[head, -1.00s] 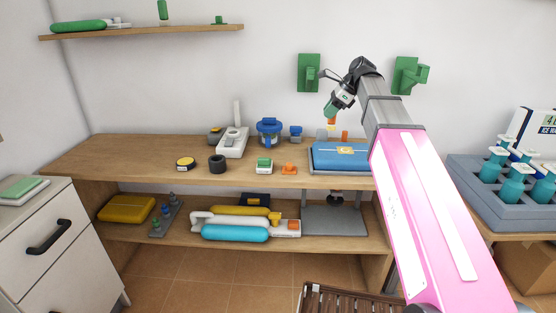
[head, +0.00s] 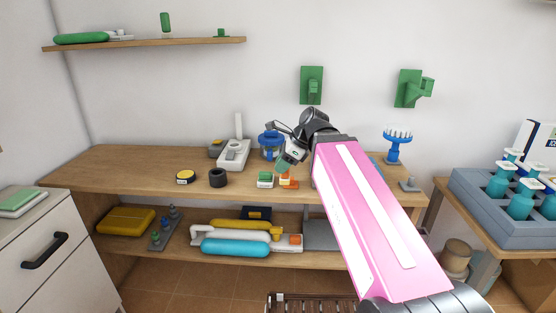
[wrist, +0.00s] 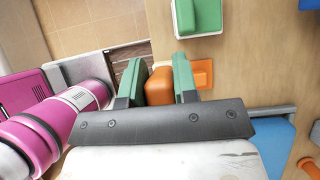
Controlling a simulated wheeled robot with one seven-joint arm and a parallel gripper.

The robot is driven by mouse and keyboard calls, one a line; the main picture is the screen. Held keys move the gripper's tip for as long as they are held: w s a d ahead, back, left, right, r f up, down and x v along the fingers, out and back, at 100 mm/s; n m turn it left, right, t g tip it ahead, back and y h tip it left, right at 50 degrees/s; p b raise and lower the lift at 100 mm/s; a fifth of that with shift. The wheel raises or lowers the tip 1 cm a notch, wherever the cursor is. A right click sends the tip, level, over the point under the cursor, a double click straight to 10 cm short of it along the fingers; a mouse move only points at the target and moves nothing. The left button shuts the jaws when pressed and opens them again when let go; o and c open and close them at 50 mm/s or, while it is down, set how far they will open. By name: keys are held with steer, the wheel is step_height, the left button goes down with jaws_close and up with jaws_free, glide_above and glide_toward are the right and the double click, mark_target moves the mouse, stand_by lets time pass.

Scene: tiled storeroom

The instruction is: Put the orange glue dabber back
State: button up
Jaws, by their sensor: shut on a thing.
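The orange glue dabber (wrist: 159,86) is between the green fingers of my gripper (wrist: 157,78), which is shut on it. In the head view my gripper (head: 283,165) is low over the bench. The dabber (head: 285,175) shows just below the fingertips there. A flat orange base (wrist: 203,73) lies on the bench just right of the fingers in the wrist view, partly hidden by the right finger. This base (head: 291,185) also shows in the head view, right under the dabber. I cannot tell whether the dabber touches it.
A green-and-white block (head: 265,180) stands close left of the base. A blue lidded jar (head: 271,143) is behind. A black ring (head: 218,178) and a yellow disc (head: 185,176) stand further left. A blue tray (wrist: 279,145) lies on the other side. The bench front (head: 120,180) is clear.

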steer(key=shift+w+d+f, duration=0.1)
steer(key=shift+w+f, duration=0.5)
steer(key=shift+w, duration=2.35)
steer(key=shift+w+d+f, duration=0.15)
steer(key=shift+w+f, duration=0.4)
steer(key=shift+w, duration=2.45)
steer(key=shift+w+d+f, duration=0.1)
steer(key=shift+w+f, duration=0.5)
steer(key=shift+w, duration=2.35)
steer(key=shift+f, duration=0.15)
steer(key=o, duration=0.9)
steer(key=shift+r, duration=0.3)
steer(key=d, duration=0.4)
steer(key=d+r, duration=0.1)
steer(key=d, duration=0.4)
steer(key=d+r, duration=0.1)
steer(key=d, duration=0.3)
steer(key=shift+s+d+r, duration=0.15)
steer(key=shift+s+d, duration=0.1)
steer(key=shift+d, duration=0.05)
